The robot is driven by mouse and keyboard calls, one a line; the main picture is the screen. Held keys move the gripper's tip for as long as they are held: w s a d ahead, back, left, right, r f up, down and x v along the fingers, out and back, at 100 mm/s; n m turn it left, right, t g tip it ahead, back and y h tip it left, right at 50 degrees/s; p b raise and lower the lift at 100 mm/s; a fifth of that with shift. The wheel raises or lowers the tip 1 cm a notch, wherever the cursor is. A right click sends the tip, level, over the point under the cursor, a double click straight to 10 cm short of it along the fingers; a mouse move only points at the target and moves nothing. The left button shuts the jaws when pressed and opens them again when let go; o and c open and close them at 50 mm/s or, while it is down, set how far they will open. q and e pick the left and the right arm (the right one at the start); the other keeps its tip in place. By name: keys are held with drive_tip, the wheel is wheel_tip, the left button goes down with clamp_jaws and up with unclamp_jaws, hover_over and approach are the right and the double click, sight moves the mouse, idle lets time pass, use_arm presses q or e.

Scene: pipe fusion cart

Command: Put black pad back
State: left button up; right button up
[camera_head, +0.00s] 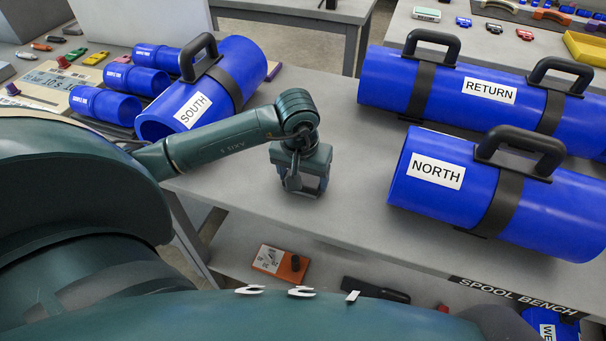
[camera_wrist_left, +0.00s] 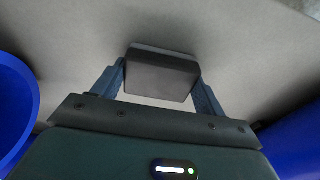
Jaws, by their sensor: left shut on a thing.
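A black pad (camera_wrist_left: 160,78), a small dark block with a lighter edge along its top, sits between the two blue fingers of my left gripper (camera_wrist_left: 163,84) in the left wrist view. The fingers are shut on its sides. In the head view my left gripper (camera_head: 308,188) points down over the grey spool bench (camera_head: 330,222), between the SOUTH spool and the NORTH spool. The pad is mostly hidden there by the gripper. I cannot tell whether the pad touches the bench top. My right gripper is not in view.
Blue handled spools stand around: SOUTH (camera_head: 243,68) at left, RETURN (camera_head: 390,78) behind right, NORTH (camera_head: 420,195) at right. Smaller blue cylinders (camera_head: 100,104) lie at left. A lower shelf holds an orange item (camera_head: 292,272). The bench middle is clear.

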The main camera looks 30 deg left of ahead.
use_arm(q)
drive_tip(key=shift+f, duration=0.2)
drive_tip(key=o, duration=0.9)
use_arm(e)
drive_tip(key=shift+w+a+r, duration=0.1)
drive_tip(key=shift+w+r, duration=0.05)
